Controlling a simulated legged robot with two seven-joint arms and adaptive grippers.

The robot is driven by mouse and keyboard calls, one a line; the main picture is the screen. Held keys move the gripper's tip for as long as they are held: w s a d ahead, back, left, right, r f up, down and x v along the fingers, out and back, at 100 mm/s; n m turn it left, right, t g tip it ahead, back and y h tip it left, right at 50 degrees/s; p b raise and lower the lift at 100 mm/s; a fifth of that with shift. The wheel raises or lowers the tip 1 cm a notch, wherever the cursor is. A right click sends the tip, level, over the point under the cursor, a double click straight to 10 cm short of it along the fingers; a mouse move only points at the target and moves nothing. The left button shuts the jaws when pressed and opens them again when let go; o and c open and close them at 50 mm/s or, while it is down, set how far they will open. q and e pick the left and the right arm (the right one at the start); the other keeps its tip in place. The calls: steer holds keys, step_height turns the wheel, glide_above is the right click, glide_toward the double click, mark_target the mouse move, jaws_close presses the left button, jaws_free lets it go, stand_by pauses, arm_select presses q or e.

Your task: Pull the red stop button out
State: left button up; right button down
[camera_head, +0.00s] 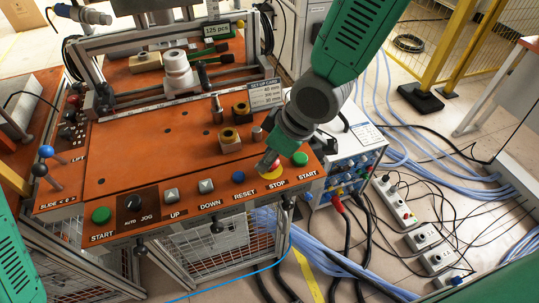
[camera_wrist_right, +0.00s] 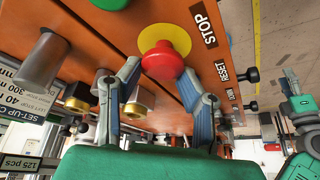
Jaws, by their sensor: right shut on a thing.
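The red stop button (camera_wrist_right: 160,60) is a mushroom head on a yellow disc (camera_wrist_right: 172,31) in the orange panel, beside the STOP label. In the head view, the yellow disc (camera_head: 267,173) shows under my right gripper (camera_head: 268,162), which reaches down from the upper right and mostly hides the button. In the wrist view, my right gripper (camera_wrist_right: 160,78) has one finger on each side of the red head and is shut on it. A green and grey part at the right of the wrist view seems to be my left gripper (camera_wrist_right: 292,90); its fingers are unclear.
A green START button (camera_head: 300,159) is close to the right of the stop button, and a blue RESET button (camera_head: 238,177) to its left. Brass-topped fixtures (camera_head: 230,140) stand behind. Right of the panel is a power unit (camera_head: 345,160) with cables.

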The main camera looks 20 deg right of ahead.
steer(key=shift+s+d+f, duration=0.2)
steer(key=shift+s+d, duration=0.15)
steer(key=shift+d, duration=0.3)
steer(key=shift+s, duration=0.1)
steer(key=shift+a+r+h, duration=0.15)
steer(key=shift+a+h, duration=0.15)
steer(key=shift+d+r+p, duration=0.1)
steer(key=shift+r+p, duration=0.5)
steer(key=shift+p, duration=0.4)
steer(key=shift+f, duration=0.1)
steer(key=c, duration=1.1)
jaws_free()
steer(key=shift+o, duration=0.2)
steer(key=shift+s+d+r, duration=0.1)
steer(key=shift+d+r, duration=0.1)
steer(key=shift+d, duration=0.1)
